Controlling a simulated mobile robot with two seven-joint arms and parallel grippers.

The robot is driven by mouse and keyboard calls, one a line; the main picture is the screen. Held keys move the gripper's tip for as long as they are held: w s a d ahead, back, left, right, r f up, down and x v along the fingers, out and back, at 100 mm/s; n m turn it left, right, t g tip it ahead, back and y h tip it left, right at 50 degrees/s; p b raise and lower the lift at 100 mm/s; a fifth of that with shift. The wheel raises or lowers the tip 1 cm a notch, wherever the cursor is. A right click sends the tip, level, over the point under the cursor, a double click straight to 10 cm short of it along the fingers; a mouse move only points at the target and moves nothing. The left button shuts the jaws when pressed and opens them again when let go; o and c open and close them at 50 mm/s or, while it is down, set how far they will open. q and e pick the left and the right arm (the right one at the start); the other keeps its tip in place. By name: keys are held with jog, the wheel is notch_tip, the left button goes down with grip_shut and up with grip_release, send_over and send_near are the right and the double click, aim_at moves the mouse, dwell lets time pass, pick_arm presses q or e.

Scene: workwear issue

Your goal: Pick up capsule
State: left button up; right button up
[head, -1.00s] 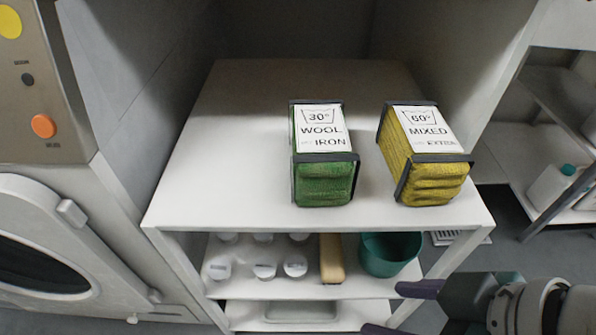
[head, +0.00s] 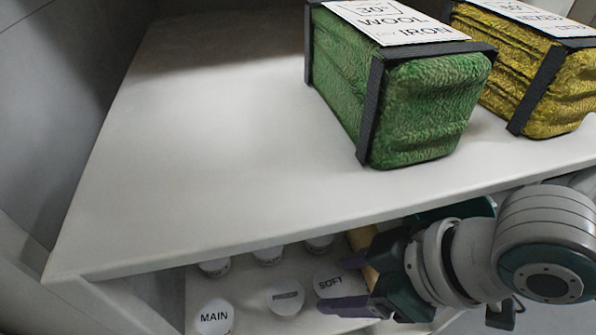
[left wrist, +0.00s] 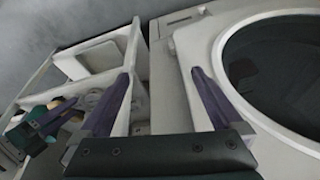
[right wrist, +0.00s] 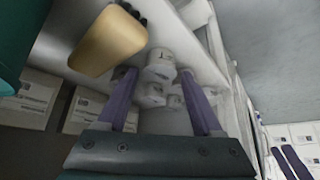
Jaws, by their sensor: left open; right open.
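Several white capsules with round lids stand on the shelf under the white top. In the head view, one marked SOFT (head: 330,282) is at the right front, one marked MAIN (head: 214,317) at the left front, and one with an unclear label (head: 286,296) between them. My right gripper (head: 345,286) is open beside the SOFT capsule, its fingertips near its right side. In the right wrist view, white capsules (right wrist: 160,66) show ahead, between the open fingers (right wrist: 158,76). My left gripper (left wrist: 161,75) is open and empty, near a machine with a round door.
A green towel bundle (head: 425,110) and a yellow one (head: 555,85) sit on the white top (head: 200,150), above my right gripper. A tan block (right wrist: 108,42) lies close to the capsules. The machine (left wrist: 205,45) stands near my left gripper.

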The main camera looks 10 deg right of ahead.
jog(key=shift+b+x, duration=0.5)
jog(key=shift+x, duration=0.7)
jog(key=shift+s+d, duration=0.1)
jog(key=shift+d, duration=0.05)
jog(key=c, duration=1.1)
jog(key=shift+o, duration=0.2)
